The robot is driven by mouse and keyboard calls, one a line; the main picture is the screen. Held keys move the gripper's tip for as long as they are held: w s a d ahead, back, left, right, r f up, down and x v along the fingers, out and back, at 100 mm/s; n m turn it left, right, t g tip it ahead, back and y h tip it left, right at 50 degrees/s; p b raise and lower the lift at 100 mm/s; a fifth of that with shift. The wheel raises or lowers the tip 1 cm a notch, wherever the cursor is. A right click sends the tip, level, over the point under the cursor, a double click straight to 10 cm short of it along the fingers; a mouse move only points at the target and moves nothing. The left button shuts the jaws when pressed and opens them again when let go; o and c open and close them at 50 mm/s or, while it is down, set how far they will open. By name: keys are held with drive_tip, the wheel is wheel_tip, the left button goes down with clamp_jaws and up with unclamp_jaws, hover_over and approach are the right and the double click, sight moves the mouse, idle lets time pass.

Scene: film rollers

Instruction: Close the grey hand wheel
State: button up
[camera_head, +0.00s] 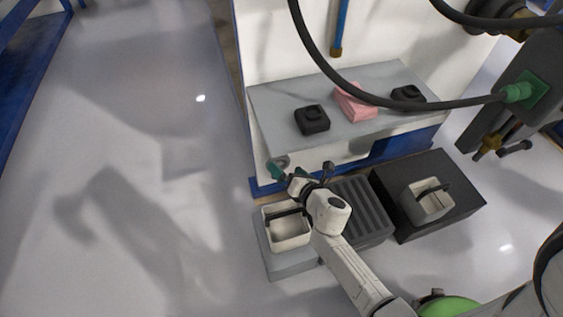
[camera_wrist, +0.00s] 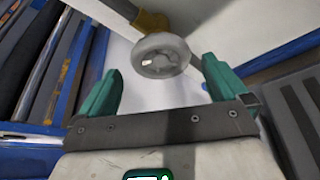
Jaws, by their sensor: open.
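The grey hand wheel (camera_wrist: 160,56) is a small round knob in front of a brass fitting (camera_wrist: 150,20) on a pipe, at the top middle of the wrist view. My gripper (camera_wrist: 155,80) is open, with its green fingers to the left and right of the wheel, and they look apart from it. In the head view my gripper (camera_head: 277,172) is at the low front of the white cabinet, below the grey shelf. A small part of the grey wheel (camera_head: 281,161) shows beside the fingers there; the fitting is hidden.
A pale bin (camera_head: 287,243) stands below my arm, and another pale bin (camera_head: 430,207) stands on a dark box (camera_head: 470,205). A black hose (camera_head: 330,72) hangs across the shelf. The floor at left is clear.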

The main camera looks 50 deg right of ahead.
sight(279, 165)
drive_tip(key=v, duration=0.5)
drive_tip(key=shift+p, duration=0.3)
drive_tip(key=w+d+f+n, duration=0.1)
drive_tip(key=w, duration=0.2)
drive_tip(key=w+d+f+n+g+h, duration=0.1)
drive_tip(key=w+n, duration=0.1)
drive_tip(key=w, duration=0.1)
drive_tip(key=w+f+n+g+h, duration=0.1)
drive_tip(key=w, duration=0.2)
drive_tip(key=shift+w+d+n+b, duration=0.1)
drive_tip(key=shift+d+n+b, duration=0.3)
drive_tip(key=c, duration=0.8)
